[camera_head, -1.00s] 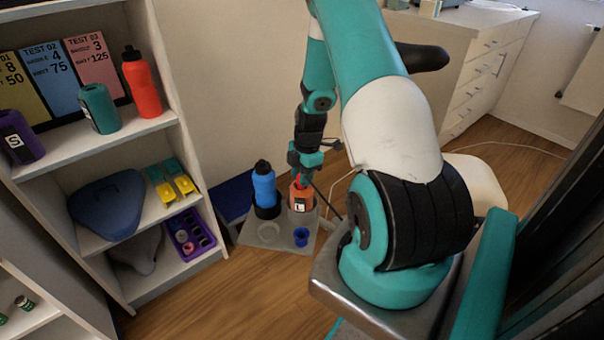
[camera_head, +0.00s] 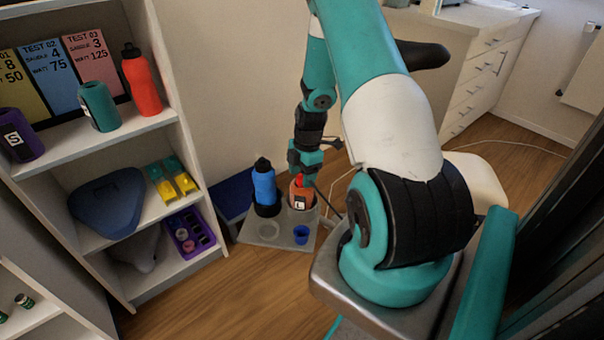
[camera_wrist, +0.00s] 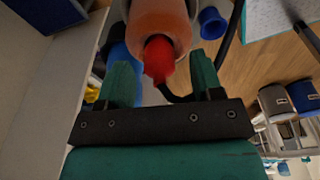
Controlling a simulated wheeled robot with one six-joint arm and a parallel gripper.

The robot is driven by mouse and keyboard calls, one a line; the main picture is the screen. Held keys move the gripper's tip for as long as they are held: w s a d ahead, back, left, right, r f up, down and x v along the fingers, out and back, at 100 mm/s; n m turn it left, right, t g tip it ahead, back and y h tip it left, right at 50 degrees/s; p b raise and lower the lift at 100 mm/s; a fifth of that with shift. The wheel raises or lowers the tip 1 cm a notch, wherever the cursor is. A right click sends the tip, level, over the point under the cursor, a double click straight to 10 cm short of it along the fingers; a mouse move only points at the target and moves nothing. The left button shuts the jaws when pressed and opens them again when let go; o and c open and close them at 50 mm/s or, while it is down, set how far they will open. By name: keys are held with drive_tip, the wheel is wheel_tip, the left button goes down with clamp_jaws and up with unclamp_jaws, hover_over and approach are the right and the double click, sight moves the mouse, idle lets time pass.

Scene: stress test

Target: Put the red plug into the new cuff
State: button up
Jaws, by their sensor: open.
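The orange cuff (camera_head: 304,193) with an "L" label stands on the grey floor tray in the head view. It also shows at the top of the wrist view (camera_wrist: 160,18). The red plug (camera_wrist: 158,58) sits at the cuff's near end, pointing toward my gripper. It shows as a small red spot in the head view (camera_head: 299,181). How deep it sits in the cuff I cannot tell. My gripper (camera_head: 303,168) is just above the plug. In the wrist view its teal fingers (camera_wrist: 162,80) are apart, one to each side of the plug, with gaps visible.
A blue bottle (camera_head: 264,184) stands close left of the cuff on the grey tray (camera_head: 270,242). A small blue cup (camera_head: 301,235) is at the tray's front. A shelf (camera_head: 150,245) with bottles and blocks is at left. Wooden floor (camera_head: 240,290) in front is clear.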

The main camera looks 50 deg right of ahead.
wheel_tip(320, 180, up, 12)
drive_tip(key=d+p, duration=0.1)
drive_tip(key=shift+s+d+p, duration=0.3)
drive_tip(key=shift+d, duration=0.05)
drive_tip(key=shift+f, duration=0.1)
idle(0.3)
drive_tip(key=w+a+r+m, duration=0.1)
drive_tip(key=a+r, duration=0.3)
drive_tip(key=a, duration=0.3)
drive_tip(key=w+a+r+m+y, duration=0.1)
drive_tip(key=a+r, duration=0.3)
drive_tip(key=a, duration=0.3)
drive_tip(key=w+a+r+m, duration=0.1)
drive_tip(key=a+r, duration=0.3)
drive_tip(key=a, duration=0.3)
drive_tip(key=s+a+r+m+y, duration=0.15)
drive_tip(key=s+a+r, duration=0.25)
drive_tip(key=s+a, duration=0.5)
drive_tip(key=s+a+r+m, duration=0.2)
drive_tip(key=s+a+r, duration=0.2)
drive_tip(key=s+a, duration=0.5)
wheel_tip(320, 180, up, 15)
drive_tip(key=a+p, duration=0.1)
drive_tip(key=p, duration=1.3)
drive_tip(key=shift+w+m+g+p, duration=0.25)
drive_tip(key=shift+m+g+p, duration=0.05)
drive_tip(key=shift+m, duration=0.05)
